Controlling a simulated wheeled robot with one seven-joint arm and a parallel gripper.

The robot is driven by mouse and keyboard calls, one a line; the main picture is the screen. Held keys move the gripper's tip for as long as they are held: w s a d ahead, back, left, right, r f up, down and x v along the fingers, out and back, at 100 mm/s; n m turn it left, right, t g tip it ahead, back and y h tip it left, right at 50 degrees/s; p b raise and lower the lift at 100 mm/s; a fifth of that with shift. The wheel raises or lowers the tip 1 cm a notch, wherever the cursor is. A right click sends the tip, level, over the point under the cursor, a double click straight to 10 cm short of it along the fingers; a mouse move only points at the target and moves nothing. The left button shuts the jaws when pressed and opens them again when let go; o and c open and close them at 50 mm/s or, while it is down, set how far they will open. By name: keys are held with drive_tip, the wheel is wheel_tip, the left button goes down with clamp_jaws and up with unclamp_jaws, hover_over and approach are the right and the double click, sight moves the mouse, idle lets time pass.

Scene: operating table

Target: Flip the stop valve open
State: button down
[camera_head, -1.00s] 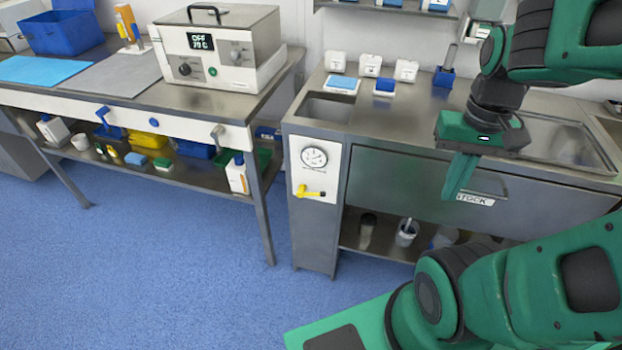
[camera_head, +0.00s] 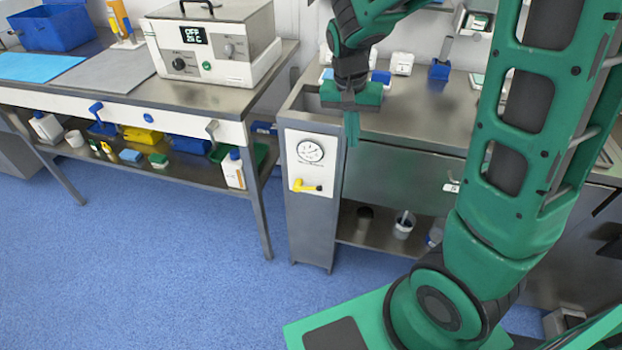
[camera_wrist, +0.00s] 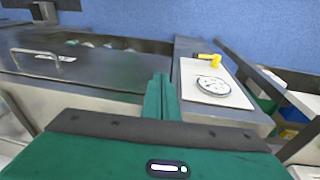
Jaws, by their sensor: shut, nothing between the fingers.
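The stop valve is a yellow lever handle (camera_head: 307,186) on a white panel (camera_head: 290,163) at the front of the steel cabinet, below a round gauge (camera_head: 310,151). The lever lies about horizontal. In the wrist view the yellow lever (camera_wrist: 209,58) shows at upper right, beyond the gauge (camera_wrist: 213,86). My gripper (camera_head: 352,140) points down in front of the cabinet, up and to the right of the lever and apart from it. Its green fingers (camera_wrist: 161,88) are together and empty.
A drawer front (camera_head: 400,178) with a handle is right of the panel. An open shelf below holds a cup (camera_head: 404,225). A second table (camera_head: 170,105) with a boxy heater (camera_head: 213,45) stands to the left. The blue floor in front is clear.

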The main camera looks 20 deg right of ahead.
drive_tip(key=shift+t+h, duration=0.3)
drive_tip(key=w+a+f, duration=0.2)
drive_tip(key=a, duration=0.1)
drive_tip(key=w+a+f, duration=0.2)
drive_tip(key=w+a, duration=0.1)
drive_tip(key=w+a+f, duration=0.2)
drive_tip(key=w+a, duration=0.1)
drive_tip(key=a, duration=0.1)
drive_tip(key=shift+f, duration=0.25)
drive_tip(key=shift+w+a+f, duration=0.1)
drive_tip(key=shift+a+f, duration=0.05)
drive_tip(key=shift+f, duration=0.15)
hover_over(311, 189)
drive_tip(key=x, duration=0.3)
drive_tip(key=a+x, duration=0.1)
drive_tip(key=x, duration=0.3)
drive_tip(key=a+x, duration=0.1)
drive_tip(key=x, duration=0.3)
drive_tip(key=shift+a+f, duration=0.15)
drive_tip(key=shift+f, duration=0.25)
drive_tip(key=shift+s+f, duration=0.4)
drive_tip(key=shift+f, duration=0.4)
